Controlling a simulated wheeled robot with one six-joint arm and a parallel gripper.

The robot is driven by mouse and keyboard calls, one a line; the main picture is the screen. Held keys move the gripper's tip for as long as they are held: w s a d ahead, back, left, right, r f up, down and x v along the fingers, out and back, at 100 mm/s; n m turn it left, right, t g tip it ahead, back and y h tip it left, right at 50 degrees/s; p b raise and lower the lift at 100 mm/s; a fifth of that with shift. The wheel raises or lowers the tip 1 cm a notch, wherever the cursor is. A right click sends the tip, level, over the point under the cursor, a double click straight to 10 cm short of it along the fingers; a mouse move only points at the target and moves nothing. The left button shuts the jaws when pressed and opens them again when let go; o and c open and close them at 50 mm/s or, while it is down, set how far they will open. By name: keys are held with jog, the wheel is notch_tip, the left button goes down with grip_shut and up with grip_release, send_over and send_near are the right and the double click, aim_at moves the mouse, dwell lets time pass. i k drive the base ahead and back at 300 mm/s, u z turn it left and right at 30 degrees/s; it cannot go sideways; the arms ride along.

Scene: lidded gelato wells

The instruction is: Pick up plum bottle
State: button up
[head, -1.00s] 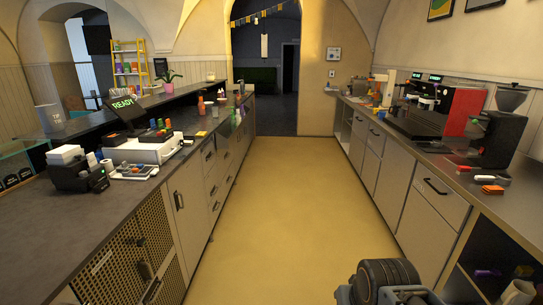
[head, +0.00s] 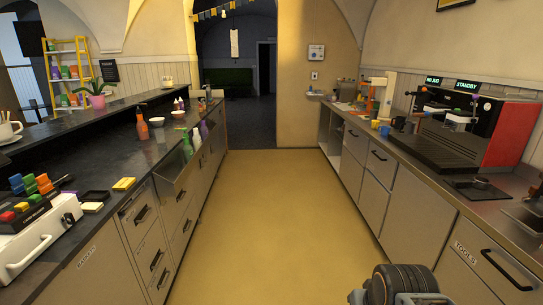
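A small purple bottle (head: 203,130), which looks like the plum bottle, stands at the front edge of the left counter, some way ahead. A green bottle (head: 187,147) and a pale bottle (head: 196,138) stand in a row with it, nearer to me. Their lower parts are hidden by the counter front. Only a dark rounded part of my arm shows at the bottom right; my gripper's fingers are not in view.
An orange spray bottle (head: 142,126) and bowls stand on the left counter (head: 110,165). A white box with coloured tops (head: 40,225) is nearer. The right counter holds an espresso machine (head: 480,125). The yellow floor (head: 265,220) between is clear.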

aim_at(204, 130)
jog(key=z, duration=0.05)
jog(key=i, duration=4.55)
jog(key=u, duration=0.65)
jog(key=i, duration=1.35)
jog(key=u, duration=1.75)
jog(key=i, duration=1)
jog(key=u, duration=1.25)
jog(key=i, duration=0.7)
jog(key=u, duration=0.2)
